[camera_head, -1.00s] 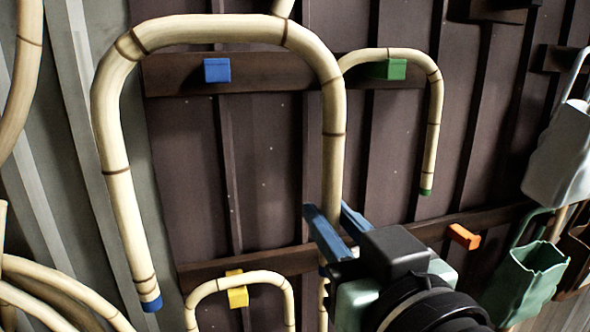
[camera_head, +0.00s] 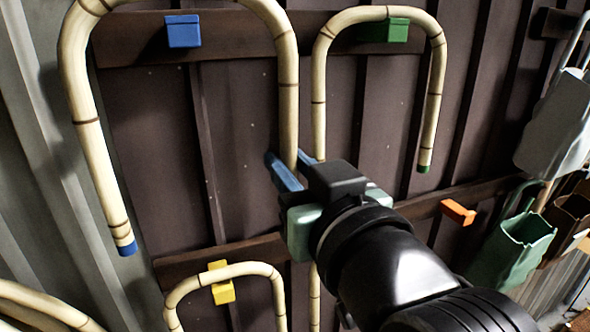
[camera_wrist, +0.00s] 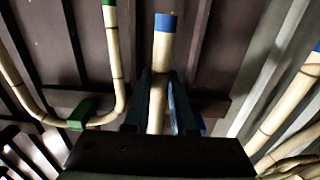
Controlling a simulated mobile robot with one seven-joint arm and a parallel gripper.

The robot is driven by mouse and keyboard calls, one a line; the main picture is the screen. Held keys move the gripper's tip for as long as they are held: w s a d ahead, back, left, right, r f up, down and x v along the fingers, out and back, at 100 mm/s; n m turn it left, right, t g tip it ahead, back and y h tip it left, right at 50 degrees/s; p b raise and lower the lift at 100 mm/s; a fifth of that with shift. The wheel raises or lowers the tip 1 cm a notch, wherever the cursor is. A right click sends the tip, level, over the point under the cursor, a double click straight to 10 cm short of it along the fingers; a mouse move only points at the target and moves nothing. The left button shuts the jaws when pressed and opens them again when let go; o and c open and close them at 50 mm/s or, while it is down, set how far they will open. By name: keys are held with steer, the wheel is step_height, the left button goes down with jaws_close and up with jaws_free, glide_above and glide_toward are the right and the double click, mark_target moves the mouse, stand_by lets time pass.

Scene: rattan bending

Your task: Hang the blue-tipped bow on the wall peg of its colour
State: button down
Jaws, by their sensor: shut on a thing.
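The blue-tipped bow (camera_head: 288,90) is a large pale rattan arch with its open end down. Its arch top is beyond the upper edge of the head view, and its free left leg ends in a blue tip (camera_head: 126,247). My gripper (camera_head: 291,166) is shut on the lower part of its right leg; the wrist view shows that leg between the fingers with a blue end (camera_wrist: 165,22). The blue peg (camera_head: 183,31) on the upper wall rail appears between the bow's legs. The bow seems nearer the camera than the peg; the gap cannot be told.
A green-tipped bow (camera_head: 434,95) hangs on the green peg (camera_head: 397,30), close right of the held leg. Another bow (camera_head: 230,272) hangs on the yellow peg (camera_head: 221,283) below. An orange peg (camera_head: 458,212) is bare. Containers (camera_head: 520,245) hang at right.

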steer(key=f+x, duration=0.1)
steer(key=x, duration=0.6)
steer(key=shift+f+b, duration=0.2)
steer(key=shift+b, duration=0.25)
stand_by(0.5)
steer(key=c, duration=0.7)
jaws_free()
steer(key=shift+o, duration=0.2)
steer(key=b+v, duration=0.4)
steer(key=v, duration=0.9)
